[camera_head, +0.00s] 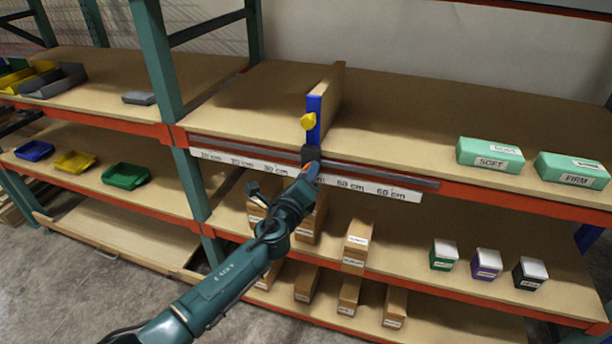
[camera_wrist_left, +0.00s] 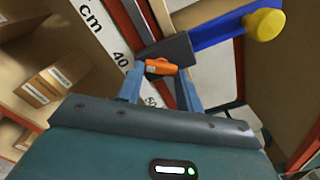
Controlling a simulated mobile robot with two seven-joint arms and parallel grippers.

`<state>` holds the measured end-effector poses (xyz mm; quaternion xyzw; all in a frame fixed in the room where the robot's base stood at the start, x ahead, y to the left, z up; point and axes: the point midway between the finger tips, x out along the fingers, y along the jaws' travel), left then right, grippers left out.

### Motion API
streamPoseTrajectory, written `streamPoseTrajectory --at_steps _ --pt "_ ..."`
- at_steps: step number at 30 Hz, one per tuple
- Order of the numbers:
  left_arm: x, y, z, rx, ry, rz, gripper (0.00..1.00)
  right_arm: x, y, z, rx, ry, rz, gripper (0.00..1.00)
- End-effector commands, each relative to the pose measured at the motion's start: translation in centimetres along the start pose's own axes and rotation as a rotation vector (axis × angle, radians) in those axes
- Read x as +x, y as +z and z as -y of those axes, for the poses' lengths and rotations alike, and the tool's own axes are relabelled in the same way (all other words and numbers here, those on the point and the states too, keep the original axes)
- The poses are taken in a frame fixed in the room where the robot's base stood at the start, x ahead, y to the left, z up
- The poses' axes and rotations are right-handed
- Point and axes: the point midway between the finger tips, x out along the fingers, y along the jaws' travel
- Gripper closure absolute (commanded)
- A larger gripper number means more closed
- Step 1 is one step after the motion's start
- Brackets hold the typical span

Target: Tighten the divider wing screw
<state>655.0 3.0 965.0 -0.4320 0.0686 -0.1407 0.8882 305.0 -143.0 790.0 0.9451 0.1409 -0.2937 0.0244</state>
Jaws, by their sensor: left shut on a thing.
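The divider (camera_head: 325,100) is an upright brown panel with a blue front edge, standing on the upper shelf. A yellow knob (camera_head: 308,121) sticks out of its blue edge, and also shows in the wrist view (camera_wrist_left: 264,24). Below it, a dark clamp block (camera_head: 312,154) sits on the grey rail (camera_head: 390,177). The orange wing screw (camera_wrist_left: 160,67) is at the front of this block. My left gripper (camera_head: 310,170) is shut on the wing screw, with a blue finger on each side of it. My right gripper is not in view.
A white scale strip (camera_head: 379,187) runs under the rail on the shelf front. Green SOFT (camera_head: 490,155) and FIRM (camera_head: 572,170) boxes stand at the right. Brown cartons (camera_head: 356,242) stand on the shelf below. The upper shelf beside the divider is clear.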

Motion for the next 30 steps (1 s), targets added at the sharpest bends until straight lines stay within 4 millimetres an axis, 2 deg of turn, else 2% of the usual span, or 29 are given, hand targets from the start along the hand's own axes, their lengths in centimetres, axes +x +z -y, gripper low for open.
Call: streamPoseTrajectory --at_steps 1,6,7,15,24,30 --pt "-0.2 -0.4 -0.5 0.001 0.009 -0.006 0.87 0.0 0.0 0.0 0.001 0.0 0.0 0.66" --pt "-0.2 -0.4 -0.6 0.0 0.009 -0.006 0.87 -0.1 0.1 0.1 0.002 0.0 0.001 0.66" --pt "-0.2 -0.4 -0.6 0.0 0.009 -0.006 0.64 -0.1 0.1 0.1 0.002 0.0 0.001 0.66" --pt "-0.1 -0.2 -0.3 -0.001 0.005 -0.003 0.42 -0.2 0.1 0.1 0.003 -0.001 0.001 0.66" --pt "-0.3 -0.1 -0.1 -0.002 0.003 -0.002 0.42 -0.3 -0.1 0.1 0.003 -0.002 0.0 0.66" --pt "-2.8 0.0 -0.1 -0.002 0.003 -0.003 0.42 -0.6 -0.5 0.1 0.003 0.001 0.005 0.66"
